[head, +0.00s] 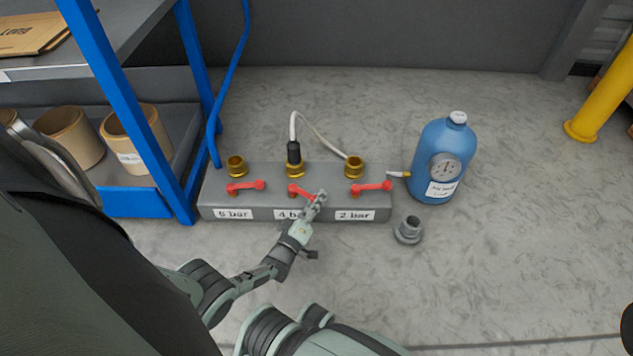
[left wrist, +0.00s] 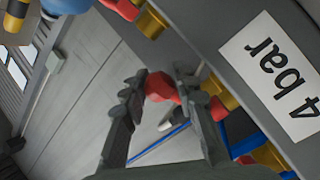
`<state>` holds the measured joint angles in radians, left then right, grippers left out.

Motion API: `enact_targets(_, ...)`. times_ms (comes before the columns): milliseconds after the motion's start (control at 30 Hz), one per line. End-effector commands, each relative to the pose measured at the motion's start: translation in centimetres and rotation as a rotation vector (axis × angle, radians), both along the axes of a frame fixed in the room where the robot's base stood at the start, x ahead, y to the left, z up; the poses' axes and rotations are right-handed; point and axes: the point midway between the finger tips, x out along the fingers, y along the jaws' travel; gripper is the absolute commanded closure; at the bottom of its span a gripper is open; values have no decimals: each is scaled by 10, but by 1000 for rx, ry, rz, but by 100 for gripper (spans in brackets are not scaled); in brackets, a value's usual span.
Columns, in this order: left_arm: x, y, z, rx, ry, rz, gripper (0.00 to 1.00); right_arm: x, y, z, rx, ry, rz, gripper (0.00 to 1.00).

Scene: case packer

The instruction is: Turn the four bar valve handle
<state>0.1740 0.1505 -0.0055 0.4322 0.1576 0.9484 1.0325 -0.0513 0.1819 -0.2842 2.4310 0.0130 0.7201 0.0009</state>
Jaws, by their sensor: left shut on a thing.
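The grey manifold block (head: 215,207) sits on the floor with three red valve handles above labels reading 6 bar, 4 bar and 2 bar. The four bar handle (head: 295,189) is the middle one. My left gripper (head: 317,200) is shut on this handle's right end, partly covering it and the 4 bar label (head: 284,214). In the left wrist view, the red handle end (left wrist: 161,86) lies between the two fingers (left wrist: 157,78), and the 4 bar label (left wrist: 275,75) shows at the right. My right gripper is not in view.
The six bar handle (head: 245,186) and two bar handle (head: 371,188) flank the middle one closely. A black plug (head: 293,153) with a white hose stands on the middle brass fitting. A blue bottle (head: 429,150) with a gauge and a grey fitting (head: 408,231) stand right. A blue-framed shelf (head: 135,203) stands left.

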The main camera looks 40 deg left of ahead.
Motion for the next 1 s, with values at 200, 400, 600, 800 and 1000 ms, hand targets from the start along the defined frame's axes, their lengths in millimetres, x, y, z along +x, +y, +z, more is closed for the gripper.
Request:
enact_targets(200, 5, 1, 6, 6, -14, -2, 100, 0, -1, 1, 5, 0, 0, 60)
enact_targets(400, 4, 1, 6, 6, -14, 0, 61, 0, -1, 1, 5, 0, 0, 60)
enact_targets(600, 3, 1, 4, 3, -8, 0, 50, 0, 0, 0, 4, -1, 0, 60)
enact_targets(800, 0, 1, 2, 2, -5, 0, 50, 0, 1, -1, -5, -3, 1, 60)
enact_targets(1000, -20, -3, 0, 0, -2, 0, 50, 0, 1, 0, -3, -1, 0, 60)
